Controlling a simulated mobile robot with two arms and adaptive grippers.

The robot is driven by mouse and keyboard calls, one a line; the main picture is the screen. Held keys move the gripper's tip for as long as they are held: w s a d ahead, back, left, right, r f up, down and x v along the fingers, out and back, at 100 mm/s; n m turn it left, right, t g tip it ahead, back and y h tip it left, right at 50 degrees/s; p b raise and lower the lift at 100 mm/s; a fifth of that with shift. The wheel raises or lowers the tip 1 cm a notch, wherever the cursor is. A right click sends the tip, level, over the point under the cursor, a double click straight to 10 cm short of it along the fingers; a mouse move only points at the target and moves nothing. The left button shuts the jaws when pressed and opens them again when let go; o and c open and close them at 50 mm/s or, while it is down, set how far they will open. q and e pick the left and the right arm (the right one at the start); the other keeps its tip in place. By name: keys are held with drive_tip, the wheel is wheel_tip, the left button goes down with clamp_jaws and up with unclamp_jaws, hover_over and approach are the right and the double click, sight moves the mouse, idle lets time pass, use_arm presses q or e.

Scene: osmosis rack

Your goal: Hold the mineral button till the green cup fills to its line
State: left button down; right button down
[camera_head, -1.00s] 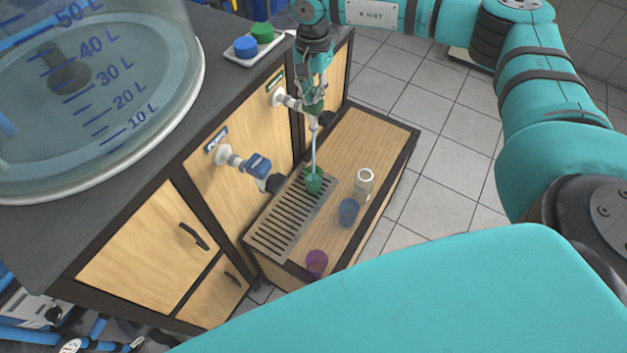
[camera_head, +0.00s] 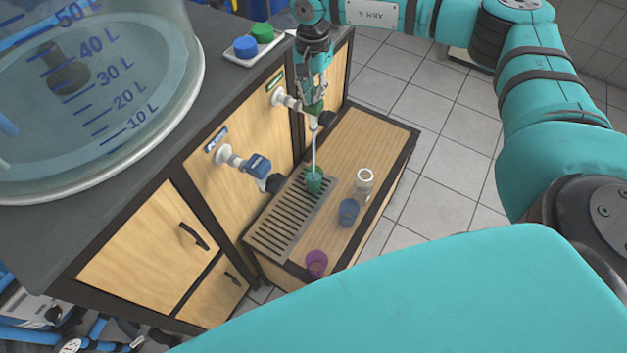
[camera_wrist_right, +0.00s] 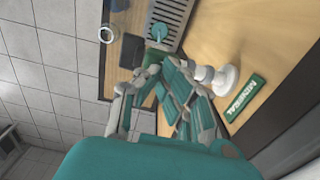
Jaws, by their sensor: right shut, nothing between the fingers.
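The green cup (camera_head: 314,185) stands upright on the drip grate, under the mineral tap (camera_head: 288,101). A thin stream of water (camera_head: 314,150) runs down into it, and pale blue water shows inside; I cannot make out its line. My right gripper (camera_head: 314,104) is shut, with its fingertips down at the green button on the tap; the fingers partly hide the button. In the right wrist view, the fingers (camera_wrist_right: 160,68) reach the tap's green part beside the green MINERAL label (camera_wrist_right: 246,98), and the cup (camera_wrist_right: 158,31) shows beyond. My left gripper is out of view.
A second tap with a blue button (camera_head: 258,165) is nearer on the cabinet front. A blue cup (camera_head: 348,212), a purple cup (camera_head: 316,263) and a clear jar (camera_head: 364,183) stand on the wooden bench beside the grate (camera_head: 268,238). A tray with caps (camera_head: 262,57) is above.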

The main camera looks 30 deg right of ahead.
idle(0.4)
wheel_tip(320, 180, up, 6)
drive_tip(key=p, duration=0.3)
drive_tip(key=shift+p, duration=0.4)
drive_tip(key=shift+r, duration=0.1)
